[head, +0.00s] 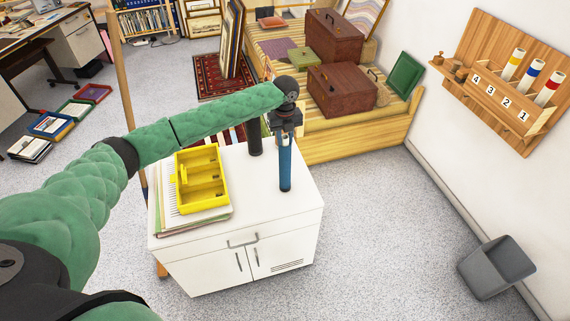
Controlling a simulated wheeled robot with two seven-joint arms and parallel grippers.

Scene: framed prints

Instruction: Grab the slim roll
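A slim blue roll (285,172) stands upright on the white cabinet (290,212), near its right side. My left gripper (286,133) points down at the roll's top end and overlaps it in the head view. Its fingers are small and dark here, so I cannot tell whether they are closed on the roll. A thicker black roll (255,138) stands upright just behind and left of the blue one, partly hidden by my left arm. My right gripper is not in view.
A yellow divided tray (222,182) sits on papers at the cabinet's left. A wooden wall rack (495,100) holds three white rolls with coloured bands above numbered slots. A wooden platform with brown cases (341,88) stands behind. A grey bin (496,267) stands right; floor between is clear.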

